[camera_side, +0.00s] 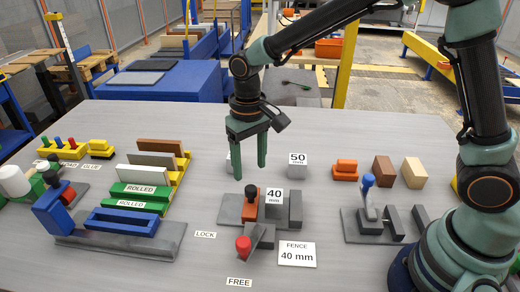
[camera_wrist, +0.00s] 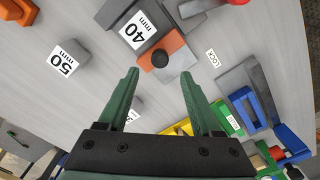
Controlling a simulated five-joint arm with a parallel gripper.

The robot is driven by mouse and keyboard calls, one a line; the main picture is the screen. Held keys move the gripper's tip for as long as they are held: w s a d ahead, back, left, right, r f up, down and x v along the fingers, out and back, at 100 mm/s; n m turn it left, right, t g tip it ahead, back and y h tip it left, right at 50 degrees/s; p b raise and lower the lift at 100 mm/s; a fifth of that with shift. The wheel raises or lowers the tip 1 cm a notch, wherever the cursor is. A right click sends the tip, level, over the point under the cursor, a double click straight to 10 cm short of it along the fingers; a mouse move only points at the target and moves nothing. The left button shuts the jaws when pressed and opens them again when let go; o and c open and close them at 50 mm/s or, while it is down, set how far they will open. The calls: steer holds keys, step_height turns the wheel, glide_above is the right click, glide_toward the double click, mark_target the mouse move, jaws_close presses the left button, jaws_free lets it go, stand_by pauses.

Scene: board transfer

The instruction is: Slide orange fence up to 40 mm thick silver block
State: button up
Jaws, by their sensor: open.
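The orange fence (camera_side: 250,208) with a black knob stands on a grey fixture (camera_side: 229,209), left of the silver block (camera_side: 274,210) labelled 40 mm. In the wrist view the orange fence (camera_wrist: 176,44) is close beside the 40 block (camera_wrist: 137,30); I cannot tell if they touch. My gripper (camera_side: 248,171) is open and empty, pointing down above and behind the fence. In the wrist view the black knob (camera_wrist: 160,59) shows just beyond and between the fingertips (camera_wrist: 159,74). A red-knobbed lever (camera_side: 243,245) sits at the fixture's front.
A 50 mm block (camera_side: 297,172) stands behind right; another block (camera_side: 229,163) is partly hidden by my gripper. LOCK (camera_side: 205,234), FREE (camera_side: 239,282) and "FENCE 40 mm" (camera_side: 297,254) labels lie in front. A blue-handled fixture (camera_side: 368,212) is right, a blue frame (camera_side: 125,222) left.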

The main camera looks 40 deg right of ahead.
mark_target(250, 188)
step_height(250, 188, down, 6)
steer(key=shift+f, duration=0.1)
stand_by(0.4)
jaws_close()
stand_by(1.2)
